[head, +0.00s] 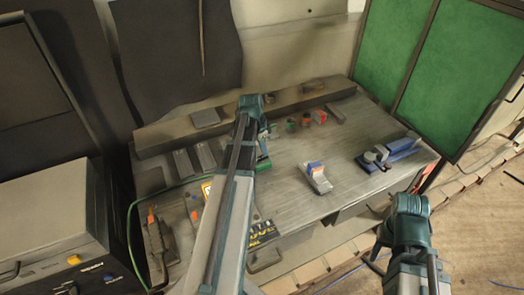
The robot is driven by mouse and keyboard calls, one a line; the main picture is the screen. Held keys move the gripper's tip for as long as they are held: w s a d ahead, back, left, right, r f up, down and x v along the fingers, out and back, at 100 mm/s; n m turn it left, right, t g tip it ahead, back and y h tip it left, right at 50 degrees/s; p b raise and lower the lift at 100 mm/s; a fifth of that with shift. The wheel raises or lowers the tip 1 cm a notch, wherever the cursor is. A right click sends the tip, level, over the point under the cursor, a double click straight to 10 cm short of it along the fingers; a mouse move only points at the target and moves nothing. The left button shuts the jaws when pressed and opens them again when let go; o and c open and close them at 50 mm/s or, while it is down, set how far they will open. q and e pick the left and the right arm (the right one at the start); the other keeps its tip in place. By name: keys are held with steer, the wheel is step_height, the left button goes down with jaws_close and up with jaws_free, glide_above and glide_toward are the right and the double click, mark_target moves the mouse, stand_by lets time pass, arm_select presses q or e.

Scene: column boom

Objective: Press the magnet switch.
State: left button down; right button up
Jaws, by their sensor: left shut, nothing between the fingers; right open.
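My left arm comes up across the middle of the picture and bends down over the workbench (345,125). My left gripper (263,140) is mostly hidden behind this arm; it is shut and empty above the bench. My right gripper (380,247) is at the lower right, off the bench's front edge, open and empty, with its fingers barely visible. A grey control box (45,225) at the left has a yellow switch (74,260) and a blue button (108,278) on its front. Their labels are too small to read, so I cannot tell which is the magnet switch. Neither gripper touches them.
A grey device with blue and red parts (315,178) and a blue vise-like tool (390,153) stand on the bench. Hand tools (158,240) and a green cable (133,215) lie at its left. Green screens (440,70) stand behind right. Bench space between the devices is clear.

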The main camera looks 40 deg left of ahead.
arm_select(q)
steer(key=shift+f, duration=0.2)
steer(key=shift+w+d+f+g, duration=0.15)
steer(key=shift+w+f+g, duration=0.15)
steer(key=shift+g, duration=0.1)
steer(key=shift+s, duration=0.15)
steer(key=shift+s+r, duration=0.1)
steer(key=shift+s+a+r, duration=0.15)
steer(key=shift+s+a, duration=0.3)
steer(key=shift+s, duration=0.2)
step_height(320, 180, up, 14)
steer(key=s+p, duration=0.1)
steer(key=p, duration=1.2)
steer(key=shift+s+a+p, duration=0.25)
steer(key=shift+a+p, duration=0.1)
steer(key=shift+a, duration=0.05)
